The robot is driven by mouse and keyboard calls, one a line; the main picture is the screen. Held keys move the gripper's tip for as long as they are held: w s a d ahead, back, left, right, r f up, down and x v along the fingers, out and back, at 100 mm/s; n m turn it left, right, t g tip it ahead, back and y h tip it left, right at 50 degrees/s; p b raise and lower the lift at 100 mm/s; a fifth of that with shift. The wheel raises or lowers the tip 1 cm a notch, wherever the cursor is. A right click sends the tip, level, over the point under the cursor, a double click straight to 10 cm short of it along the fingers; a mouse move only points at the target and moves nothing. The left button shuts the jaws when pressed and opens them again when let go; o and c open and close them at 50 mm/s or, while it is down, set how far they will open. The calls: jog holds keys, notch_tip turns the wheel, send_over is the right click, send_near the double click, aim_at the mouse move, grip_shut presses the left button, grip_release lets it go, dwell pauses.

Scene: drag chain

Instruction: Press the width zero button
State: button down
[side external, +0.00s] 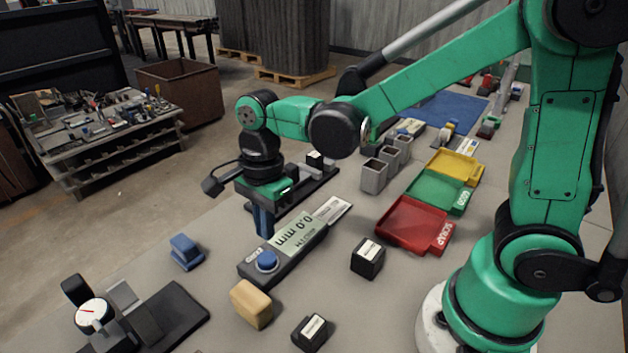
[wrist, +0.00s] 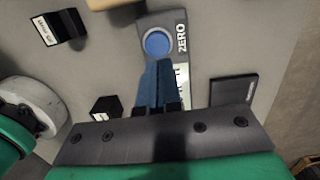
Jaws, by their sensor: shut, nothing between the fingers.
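The width gauge (side external: 303,239) is a long dark box on the table with a pale display reading 0.0 mm. Its round blue zero button (side external: 266,260) sits at the near end. In the wrist view the blue button (wrist: 157,43) shows beside the word ZERO (wrist: 182,40). My gripper (side external: 265,232) points down with its blue fingers shut and empty, beside the display end of the button. In the wrist view the fingertips (wrist: 158,66) appear just below the button, apart from it in the picture. I cannot tell their exact height above the gauge.
A tan block (side external: 251,303) and black labelled blocks (side external: 368,258) (side external: 313,331) lie near the gauge. A blue block (side external: 186,251) is to the left. A red scrap tray (side external: 412,226), green tray (side external: 436,193) and yellow tray (side external: 456,167) stand at the right. A dial device (side external: 93,313) is at the front left.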

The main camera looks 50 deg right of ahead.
notch_tip(320, 180, up, 8)
jog(key=shift+d+r, duration=0.2)
jog(key=shift+d, duration=0.2)
dwell(0.4)
jog(key=s+d+f+n+t, duration=0.1)
jog(key=s+d+n+t, duration=0.1)
jog(key=n, duration=0.7)
jog(key=s+d+f+n+t+h, duration=0.1)
jog(key=d+n+t, duration=0.3)
jog(key=n, duration=0.5)
jog(key=shift+s+d+f+t, duration=0.25)
jog(key=shift+s+f+t, duration=0.15)
jog(key=shift+t, duration=0.3)
